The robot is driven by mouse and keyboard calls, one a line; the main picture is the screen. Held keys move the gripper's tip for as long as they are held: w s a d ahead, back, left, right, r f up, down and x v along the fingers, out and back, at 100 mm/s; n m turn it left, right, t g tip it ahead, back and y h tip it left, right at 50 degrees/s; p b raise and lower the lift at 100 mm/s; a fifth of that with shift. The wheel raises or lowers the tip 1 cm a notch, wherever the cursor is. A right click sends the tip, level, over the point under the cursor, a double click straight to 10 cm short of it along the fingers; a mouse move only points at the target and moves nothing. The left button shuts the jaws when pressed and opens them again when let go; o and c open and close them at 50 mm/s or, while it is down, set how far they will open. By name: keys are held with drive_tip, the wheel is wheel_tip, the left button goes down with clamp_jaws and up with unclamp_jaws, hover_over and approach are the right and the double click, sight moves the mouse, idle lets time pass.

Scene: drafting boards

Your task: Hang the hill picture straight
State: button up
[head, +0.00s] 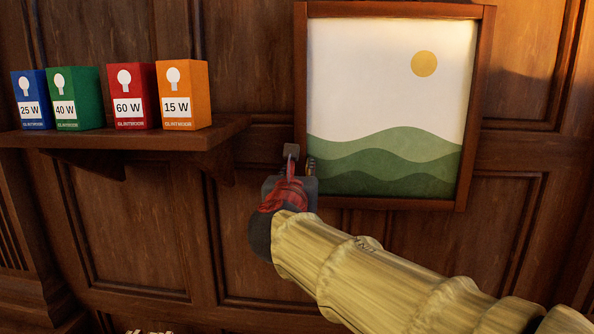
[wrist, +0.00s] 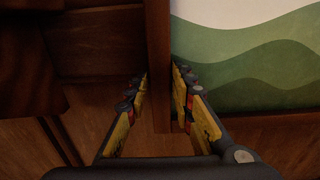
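The hill picture (head: 385,90) hangs on the panelled wall, with green hills and a yellow sun in a brown wooden frame. In the wrist view its left frame bar (wrist: 158,40) runs almost upright, with the green hills (wrist: 240,65) to its right. My gripper (head: 300,160) is at the lower left of the frame. The angled view leaves any small tilt hard to judge. The hanger behind the picture is hidden.
A wooden shelf (head: 160,143) juts out left of the picture, close to my gripper. On it stand blue (head: 33,88), green (head: 76,90), red (head: 128,82) and orange (head: 184,80) bulb boxes. The wall below the picture is clear apart from my arm.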

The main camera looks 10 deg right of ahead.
drive_tip(key=o, duration=0.3)
drive_tip(key=v, duration=1.2)
drive_tip(key=shift+f, duration=0.1)
drive_tip(key=s+d+f+m+g+y+b, duration=0.1)
drive_tip(key=s+d+f+m+g+b, duration=0.3)
drive_tip(key=s+f+m, duration=0.4)
drive_tip(key=s+d+f+m+g+y+b, duration=0.2)
drive_tip(key=s+d+f+m+g+b, duration=0.2)
drive_tip(key=f+m, duration=1)
drive_tip(key=s+d+f+m+g+y+b, duration=0.1)
drive_tip(key=s+d+f+m+g+b, duration=0.2)
drive_tip(key=f, duration=2.2)
drive_tip(key=s+d+m+b, duration=0.1)
drive_tip(key=s+m+b, duration=0.2)
drive_tip(key=s+m, duration=0.5)
drive_tip(key=shift+s+d+g, duration=0.35)
drive_tip(key=shift+g, duration=0.05)
